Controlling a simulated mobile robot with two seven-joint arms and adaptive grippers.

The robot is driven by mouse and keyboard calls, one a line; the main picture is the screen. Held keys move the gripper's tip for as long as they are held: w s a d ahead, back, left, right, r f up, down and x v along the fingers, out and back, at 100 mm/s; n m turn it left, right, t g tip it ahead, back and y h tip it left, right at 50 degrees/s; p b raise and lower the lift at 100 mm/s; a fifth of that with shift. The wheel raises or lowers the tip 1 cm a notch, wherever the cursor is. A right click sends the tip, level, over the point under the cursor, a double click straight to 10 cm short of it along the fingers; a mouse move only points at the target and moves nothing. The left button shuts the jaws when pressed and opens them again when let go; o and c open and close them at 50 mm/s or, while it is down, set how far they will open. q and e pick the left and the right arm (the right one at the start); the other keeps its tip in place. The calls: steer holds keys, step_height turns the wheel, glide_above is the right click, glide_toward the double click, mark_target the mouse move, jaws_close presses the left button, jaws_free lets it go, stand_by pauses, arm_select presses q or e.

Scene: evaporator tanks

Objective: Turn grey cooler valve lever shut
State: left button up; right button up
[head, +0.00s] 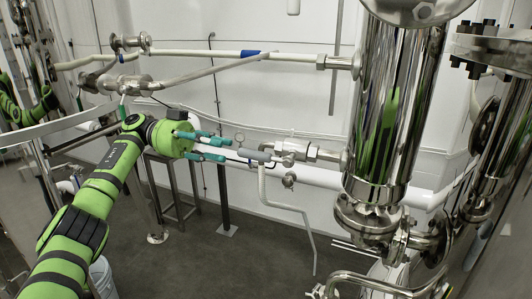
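The grey lever (254,155) sticks out to the left from a metal valve (291,149), which sits on the pipe fitting at the left of a shiny steel vessel. The lever looks roughly level. My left gripper (226,149), with teal fingers on a green arm, points right towards the lever's free end. Its fingers are spread apart, one above the other in the picture. The fingertips are close to the lever's end; I cannot tell whether they touch it. My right gripper is out of view.
The steel vessel (385,110) fills the right side, with flanges (390,222) below it. A white pipe (330,178) runs behind the valve. Another pipe with a valve (118,82) crosses above my arm. Floor below is mostly clear.

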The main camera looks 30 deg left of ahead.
mark_target(268, 157)
arm_select(q)
steer(key=d+p, duration=0.1)
steer(key=d, duration=0.2)
steer(key=d+p, duration=0.1)
steer(key=d, duration=0.2)
steer(key=d+p, duration=0.1)
steer(key=d, duration=0.3)
steer(key=shift+w, duration=0.35)
steer(key=shift+d, duration=0.1)
steer(key=shift+c, duration=0.5)
jaws_close()
